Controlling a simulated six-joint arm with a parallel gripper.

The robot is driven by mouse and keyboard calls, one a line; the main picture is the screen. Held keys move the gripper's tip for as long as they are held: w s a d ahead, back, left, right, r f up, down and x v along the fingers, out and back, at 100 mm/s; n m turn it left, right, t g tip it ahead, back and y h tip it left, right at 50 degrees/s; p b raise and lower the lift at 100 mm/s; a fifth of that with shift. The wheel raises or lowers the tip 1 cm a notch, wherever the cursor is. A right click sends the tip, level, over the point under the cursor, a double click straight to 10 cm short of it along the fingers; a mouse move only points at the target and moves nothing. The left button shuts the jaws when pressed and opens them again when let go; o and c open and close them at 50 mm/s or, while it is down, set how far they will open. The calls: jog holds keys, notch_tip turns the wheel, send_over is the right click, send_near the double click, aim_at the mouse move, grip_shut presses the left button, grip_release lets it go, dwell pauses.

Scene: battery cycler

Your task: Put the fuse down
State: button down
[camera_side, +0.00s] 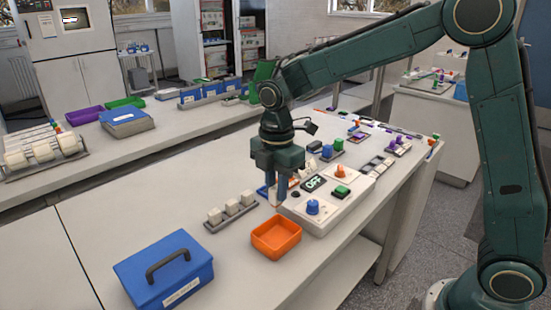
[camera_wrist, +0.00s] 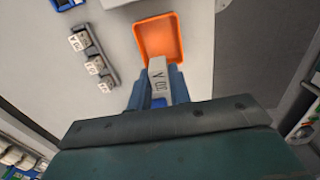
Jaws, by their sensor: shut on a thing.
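My gripper (camera_side: 276,195) is shut on the fuse, a pale block with dark lettering (camera_wrist: 157,85) held between the two blue fingers in the wrist view. The gripper points down over the bench in the side view, where the fuse is mostly hidden by the fingers. An empty orange tray (camera_side: 258,244) sits on the bench just in front of the gripper. In the wrist view the tray (camera_wrist: 140,40) lies just beyond the fuse's end, and the fuse overlaps its near edge in the picture.
A grey rack (camera_side: 236,218) with three white lettered blocks stands left of the gripper. The cycler box (camera_side: 324,211), with an OFF display and coloured knobs, stands close on the right. A blue lidded box (camera_side: 165,270) is at the front left. Bare bench lies between.

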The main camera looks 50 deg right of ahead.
jog(key=shift+f, duration=5.5)
jog(key=shift+f, duration=0.15)
jog(key=c, duration=1.3)
grip_release()
notch_tip(320, 180, up, 12)
jog(key=shift+f, duration=0.1)
jog(key=shift+r, duration=0.3)
